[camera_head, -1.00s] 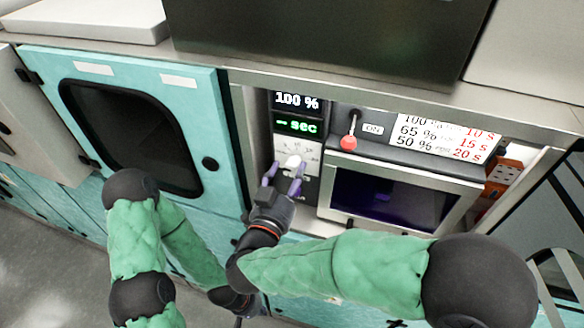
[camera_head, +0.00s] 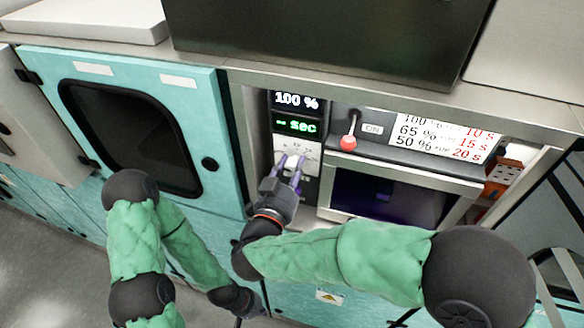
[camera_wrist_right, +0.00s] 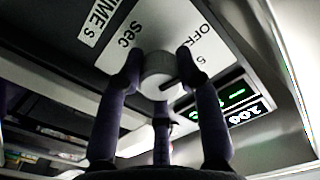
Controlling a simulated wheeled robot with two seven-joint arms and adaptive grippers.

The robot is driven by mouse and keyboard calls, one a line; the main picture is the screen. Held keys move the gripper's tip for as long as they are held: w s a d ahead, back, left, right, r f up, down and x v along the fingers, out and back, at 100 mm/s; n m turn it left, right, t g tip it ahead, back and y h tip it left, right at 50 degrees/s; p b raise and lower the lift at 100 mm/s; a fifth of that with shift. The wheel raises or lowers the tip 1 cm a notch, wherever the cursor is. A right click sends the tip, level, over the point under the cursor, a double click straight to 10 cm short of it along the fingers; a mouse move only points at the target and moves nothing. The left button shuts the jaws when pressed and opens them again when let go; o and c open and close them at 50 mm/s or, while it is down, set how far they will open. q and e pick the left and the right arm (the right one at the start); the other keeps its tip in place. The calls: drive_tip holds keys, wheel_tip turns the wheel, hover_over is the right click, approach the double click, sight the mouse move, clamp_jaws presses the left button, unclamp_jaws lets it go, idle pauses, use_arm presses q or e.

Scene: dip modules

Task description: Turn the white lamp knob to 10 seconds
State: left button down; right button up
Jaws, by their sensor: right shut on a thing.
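The white lamp knob (camera_wrist_right: 160,76) sits on a white dial plate (camera_wrist_right: 112,46) in the right wrist view, with a dark pointer mark on it. My right gripper (camera_wrist_right: 160,68) has its fingers closed on both sides of the knob. In the head view my right gripper (camera_head: 289,163) is at the dial plate (camera_head: 305,153) and mostly hides the knob. The display (camera_head: 297,113) above reads 100 % and "– sec"; it also shows in the wrist view (camera_wrist_right: 236,103). My left gripper (camera_head: 245,303) is low, well away from the dial; its fingers are not clear.
A red-tipped lever (camera_head: 348,143) stands right of the panel, beside an ON label (camera_head: 372,129). A sign (camera_head: 445,137) pairs 100, 65 and 50 % with 10, 15 and 20 s. A dark-windowed box (camera_head: 390,200) lies below. A teal door (camera_head: 215,130) is at left.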

drive_tip(key=shift+f, duration=0.2)
drive_tip(key=shift+f+m+b, duration=0.15)
drive_tip(key=shift+m+b, duration=0.85)
drive_tip(key=shift+b, duration=0.15)
drive_tip(key=m+b, duration=1.1)
drive_tip(key=b, duration=0.1)
drive_tip(key=shift+a+f, duration=0.1)
drive_tip(key=shift+a, duration=0.05)
drive_tip(key=shift+r+m+b, duration=0.2)
drive_tip(key=shift+m+b, duration=1.2)
drive_tip(key=o, duration=1.2)
drive_tip(key=shift+a+r, duration=0.1)
drive_tip(key=shift+c, duration=0.2)
drive_tip(key=shift+r, duration=0.1)
